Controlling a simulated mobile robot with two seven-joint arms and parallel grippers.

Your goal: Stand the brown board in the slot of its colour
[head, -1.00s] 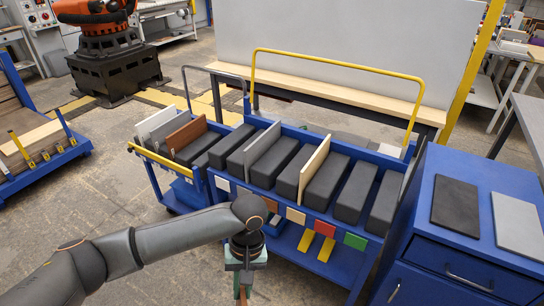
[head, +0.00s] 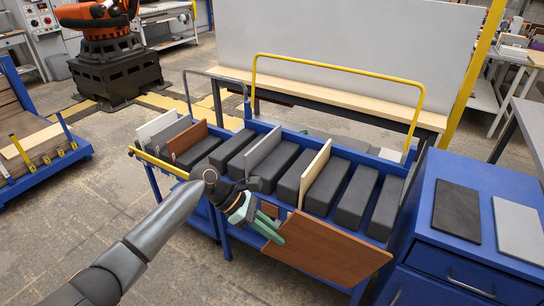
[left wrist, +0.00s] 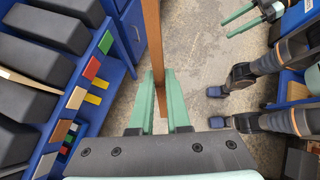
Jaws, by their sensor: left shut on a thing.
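The brown board (head: 335,250) is in my left gripper (head: 268,226), held by its left part in front of the blue slotted cart (head: 232,232). In the head view its broad face shows, tilted; in the left wrist view (left wrist: 154,45) it is nearly edge-on between the fingers (left wrist: 160,110). The slotted cart has dark blocks with gaps between them. A grey board (head: 262,150) and a cream board (head: 314,172) stand in it. The brown tag (left wrist: 60,130) shows in the left wrist view, beside the tan tag (left wrist: 76,98). My right gripper (left wrist: 245,20) is open and empty there.
A smaller cart at left holds a white board (head: 156,126), a grey board (head: 174,132) and another reddish-brown board (head: 187,138). A blue cabinet (head: 445,242) stands close at right, with a black plate (head: 457,207) and grey plate (head: 519,229). Floor at front left is clear.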

